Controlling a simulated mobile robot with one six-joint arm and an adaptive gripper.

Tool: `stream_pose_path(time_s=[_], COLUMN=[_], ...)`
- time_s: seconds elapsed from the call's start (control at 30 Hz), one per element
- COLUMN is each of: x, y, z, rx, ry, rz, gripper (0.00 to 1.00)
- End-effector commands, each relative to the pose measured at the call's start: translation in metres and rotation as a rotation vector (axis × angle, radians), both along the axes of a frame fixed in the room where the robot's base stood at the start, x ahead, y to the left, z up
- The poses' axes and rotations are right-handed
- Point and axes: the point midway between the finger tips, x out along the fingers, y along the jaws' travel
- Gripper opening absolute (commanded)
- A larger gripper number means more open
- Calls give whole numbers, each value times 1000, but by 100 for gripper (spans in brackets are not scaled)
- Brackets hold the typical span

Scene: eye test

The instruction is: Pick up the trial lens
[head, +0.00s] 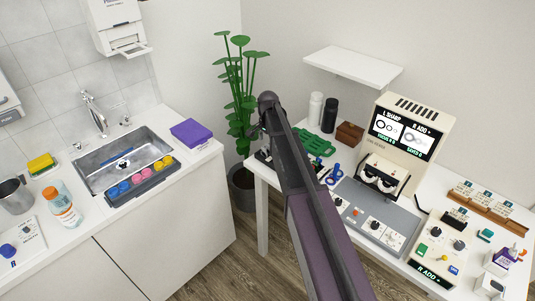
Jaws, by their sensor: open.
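I cannot single out the trial lens with certainty. A small blue item (334,174) with a looped shape lies on the white table beside my arm; its kind is too small to tell. My arm crosses the middle of the head view, and my gripper (255,133) shows only as a small dark shape below its far end, left of the arm. It is open and appears empty, near the plant and the table's left corner. My arm hides part of the table behind it.
A beige machine with a screen (405,130) stands on the table (262,181), behind a grey control panel (365,212). At left are a sink (100,175) and a tray of coloured discs (120,199).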

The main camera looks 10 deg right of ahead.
Motion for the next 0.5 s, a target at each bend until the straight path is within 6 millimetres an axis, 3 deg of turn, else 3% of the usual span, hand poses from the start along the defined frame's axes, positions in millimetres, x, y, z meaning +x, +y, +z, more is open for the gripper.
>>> stream_pose_path(time_s=[0.2,0.5], x=[0,0], y=[0,0], z=[-21,-30], rx=[0,0], ry=[0,0], rz=[0,0], gripper=[94,94])
